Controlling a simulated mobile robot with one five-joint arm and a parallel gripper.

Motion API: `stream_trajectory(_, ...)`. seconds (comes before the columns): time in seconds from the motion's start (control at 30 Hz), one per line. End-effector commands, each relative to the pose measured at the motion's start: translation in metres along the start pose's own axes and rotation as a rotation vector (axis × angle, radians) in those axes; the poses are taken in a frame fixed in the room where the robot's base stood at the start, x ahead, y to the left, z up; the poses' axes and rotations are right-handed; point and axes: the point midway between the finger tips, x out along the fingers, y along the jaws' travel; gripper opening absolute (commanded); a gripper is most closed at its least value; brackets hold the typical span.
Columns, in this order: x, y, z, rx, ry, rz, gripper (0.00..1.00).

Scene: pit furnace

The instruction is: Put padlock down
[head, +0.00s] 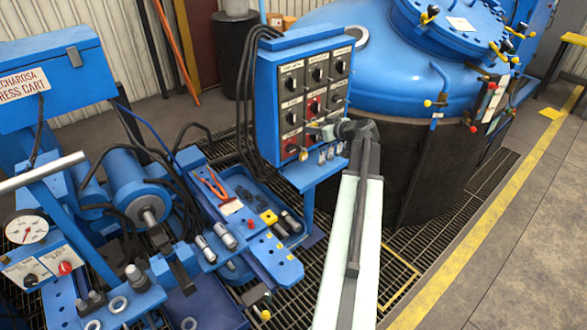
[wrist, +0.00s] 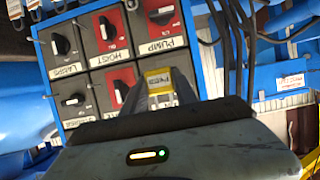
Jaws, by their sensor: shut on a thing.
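My gripper (head: 318,132) is at the lower right part of the blue switch panel (head: 262,85), close to its front face. In the wrist view my gripper (wrist: 160,88) is shut on the padlock (wrist: 159,79), of which a yellow label with dark lettering shows. The rest of the padlock is mostly hidden between the fingers. Behind it are the panel's rotary switches on red and dark plates (wrist: 110,30). I cannot tell whether the padlock touches the panel.
Several small locks or tags (head: 331,151) hang along the panel's lower edge. A blue tray (head: 262,205) with tools and small parts lies below, left of my arm. The large blue furnace vessel (head: 400,75) stands behind right.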

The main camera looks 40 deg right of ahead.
Motion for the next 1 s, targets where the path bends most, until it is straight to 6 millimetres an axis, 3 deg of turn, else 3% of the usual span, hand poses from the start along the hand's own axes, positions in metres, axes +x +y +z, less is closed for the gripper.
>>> stream_trajectory(0.27,-0.005,0.005,0.002,0.004,0.0,0.009,0.0)
stream_trajectory(0.37,-0.007,0.006,0.012,0.006,0.0,0.012,0.0)
stream_trajectory(0.47,-0.016,0.007,0.049,0.008,-0.001,0.016,0.0)
stream_trajectory(0.6,-0.038,0.004,0.124,0.011,-0.002,0.018,0.0)
stream_trajectory(0.73,-0.058,-0.002,0.18,0.011,-0.002,0.018,0.0)
stream_trajectory(0.83,-0.071,-0.005,0.207,0.01,-0.001,0.017,0.0)
stream_trajectory(1.0,-0.082,-0.008,0.223,0.01,0.001,0.015,0.0)
